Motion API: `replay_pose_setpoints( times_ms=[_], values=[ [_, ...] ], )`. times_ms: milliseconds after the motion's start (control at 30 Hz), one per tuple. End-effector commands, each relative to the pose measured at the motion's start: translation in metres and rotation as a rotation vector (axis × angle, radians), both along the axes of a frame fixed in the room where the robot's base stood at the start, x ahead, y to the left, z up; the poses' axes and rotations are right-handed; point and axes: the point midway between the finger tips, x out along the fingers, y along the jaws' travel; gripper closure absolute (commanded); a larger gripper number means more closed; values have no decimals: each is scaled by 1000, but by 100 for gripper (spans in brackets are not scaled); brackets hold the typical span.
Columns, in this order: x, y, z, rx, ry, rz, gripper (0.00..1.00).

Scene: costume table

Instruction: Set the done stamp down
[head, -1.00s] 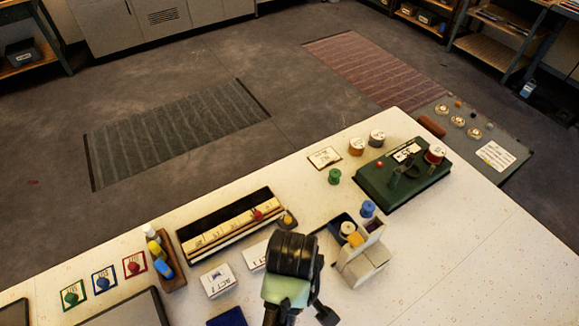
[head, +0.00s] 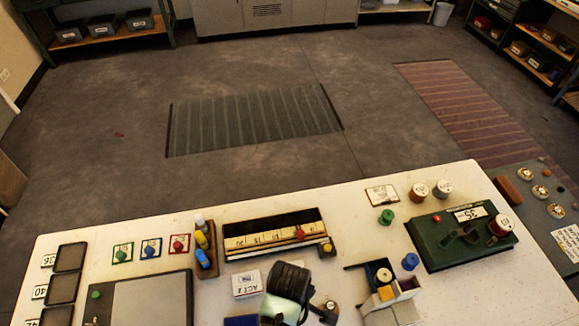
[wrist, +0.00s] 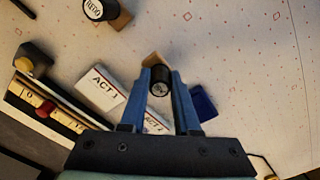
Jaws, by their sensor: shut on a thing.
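My gripper (wrist: 160,75) has its two blue fingers shut on a stamp (wrist: 160,89) with a black round end, seen in the wrist view. A wooden part shows just beyond it; whether it belongs to the held stamp is hard to tell. A second stamp (wrist: 95,9), marked REDO, stands apart at the top left of the wrist view. In the head view my gripper (head: 288,285) is over the front middle of the white table (head: 450,290); its fingertips and the held stamp are hidden. The gap between stamp and table cannot be judged.
White cards marked ACT (wrist: 98,88) and a dark blue pad (wrist: 204,103) lie close to the fingers. A long box with a ruler (head: 275,235) lies behind. A spool box (head: 388,290) and green machine (head: 460,238) stand right. Bare table shows at the wrist view's upper right.

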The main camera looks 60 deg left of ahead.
Motion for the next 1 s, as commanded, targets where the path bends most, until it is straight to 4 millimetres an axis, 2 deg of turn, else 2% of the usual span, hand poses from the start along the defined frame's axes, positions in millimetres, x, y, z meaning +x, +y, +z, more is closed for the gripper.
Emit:
replay_pose_setpoints(
  times_ms=[133,500,533,700,1000],
  values=[
    [0,0,-13,0,0,-1,100],
    [0,0,-17,0,-1,-1,100],
    [0,0,-17,0,-1,-1,68],
    [0,0,-16,0,-1,-1,40],
    [0,0,-14,2,-1,-1,40]
  ],
)
